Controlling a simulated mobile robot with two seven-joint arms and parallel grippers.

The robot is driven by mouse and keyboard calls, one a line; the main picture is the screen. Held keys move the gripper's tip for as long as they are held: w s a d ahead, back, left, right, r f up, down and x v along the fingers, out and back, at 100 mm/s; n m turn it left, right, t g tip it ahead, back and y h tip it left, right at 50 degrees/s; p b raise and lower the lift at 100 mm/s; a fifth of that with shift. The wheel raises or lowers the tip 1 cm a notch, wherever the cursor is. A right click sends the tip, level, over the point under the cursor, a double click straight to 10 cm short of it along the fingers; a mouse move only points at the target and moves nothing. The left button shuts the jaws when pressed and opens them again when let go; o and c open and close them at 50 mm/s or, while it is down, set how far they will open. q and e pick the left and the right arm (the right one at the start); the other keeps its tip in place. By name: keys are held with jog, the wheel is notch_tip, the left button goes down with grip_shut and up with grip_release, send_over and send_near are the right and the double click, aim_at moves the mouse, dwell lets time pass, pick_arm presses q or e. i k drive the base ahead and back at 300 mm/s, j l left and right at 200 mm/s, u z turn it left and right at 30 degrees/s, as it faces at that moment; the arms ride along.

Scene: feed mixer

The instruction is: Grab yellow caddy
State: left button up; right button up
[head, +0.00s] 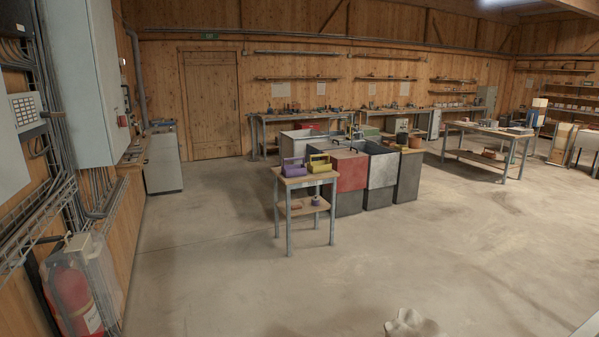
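The yellow caddy (319,164) sits upright on top of a small wooden-topped table (304,182) with grey legs, out in the middle of the room. It has a raised handle over its top. A purple caddy (293,168) stands just left of it, close beside it. The small table is well ahead of me across open floor.
Red and grey bins (350,170) stand right behind the small table. A grey workbench (490,132) is at the right. A fire extinguisher (72,297) and wall cabinets line the left wall. The concrete floor (220,250) before the small table is clear.

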aim_at(319, 162)
jog(key=u, duration=0.25)
jog(key=i+j+u, duration=0.1)
jog(key=i+u, duration=0.5)
jog(key=i, duration=0.85)
jog(key=i+j+z, duration=0.15)
jog(key=i, duration=0.65)
jog(key=i+z, duration=0.45)
jog(key=i, duration=0.25)
jog(key=i+j+z, duration=0.15)
jog(key=i+z, duration=0.3)
jog(key=i, duration=0.25)
jog(key=i+l+z, duration=0.1)
jog(key=i+z, duration=0.6)
jog(key=i, duration=0.15)
jog(key=i+j+z, duration=0.1)
jog(key=i+z, duration=0.3)
jog(key=i+j+z, duration=0.1)
jog(key=i+z, duration=0.35)
jog(key=i, duration=1.1)
jog(key=i+u, duration=0.2)
jog(key=i, duration=0.6)
jog(key=i+l+u, duration=0.15)
jog(key=i, duration=0.6)
